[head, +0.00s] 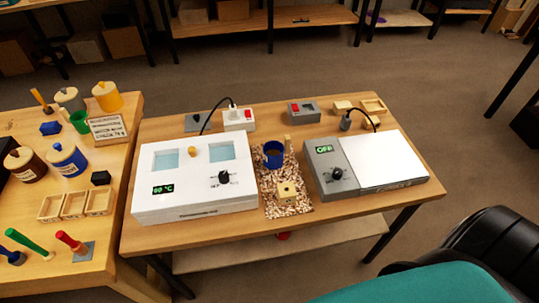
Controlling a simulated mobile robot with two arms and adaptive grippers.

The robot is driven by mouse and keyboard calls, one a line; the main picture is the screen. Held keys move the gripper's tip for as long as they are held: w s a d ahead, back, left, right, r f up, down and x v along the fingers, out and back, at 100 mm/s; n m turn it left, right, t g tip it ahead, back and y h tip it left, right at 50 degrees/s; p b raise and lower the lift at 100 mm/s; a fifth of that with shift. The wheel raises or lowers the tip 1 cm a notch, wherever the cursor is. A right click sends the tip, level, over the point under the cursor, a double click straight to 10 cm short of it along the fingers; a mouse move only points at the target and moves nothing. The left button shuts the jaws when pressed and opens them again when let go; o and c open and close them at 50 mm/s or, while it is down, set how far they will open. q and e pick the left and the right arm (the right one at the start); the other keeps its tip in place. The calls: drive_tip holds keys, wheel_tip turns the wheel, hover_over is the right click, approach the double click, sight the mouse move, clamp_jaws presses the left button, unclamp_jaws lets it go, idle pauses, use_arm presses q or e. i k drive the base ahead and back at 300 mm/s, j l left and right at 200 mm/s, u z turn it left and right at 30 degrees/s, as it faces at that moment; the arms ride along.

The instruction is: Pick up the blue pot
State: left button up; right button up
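A blue pot (67,160) with a pale lid and a label stands upright on the left wooden table, beside a dark brown pot (25,166) with a similar lid. A separate open blue cup-like vessel (273,154) stands on a speckled mat (286,206) on the middle table, between the two devices. Neither of my grippers shows in the head view.
A white heating unit (195,202) and a grey device with a white plate (390,160) fill the middle table. Wooden trays (75,206), a yellow pot (107,96) and a green cup (80,121) crowd the left table. A teal surface (420,286) is at bottom right.

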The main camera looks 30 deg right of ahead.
sight(274, 150)
drive_tip(key=l+u, duration=0.1)
drive_tip(key=l, duration=0.3)
drive_tip(key=k+l+u, duration=0.15)
drive_tip(key=l, duration=0.25)
drive_tip(key=k+l+u, duration=0.1)
drive_tip(key=l, duration=0.25)
drive_tip(key=k+l+u, duration=0.15)
drive_tip(key=l, duration=0.25)
drive_tip(key=k+l+u, duration=0.1)
drive_tip(key=l, duration=0.25)
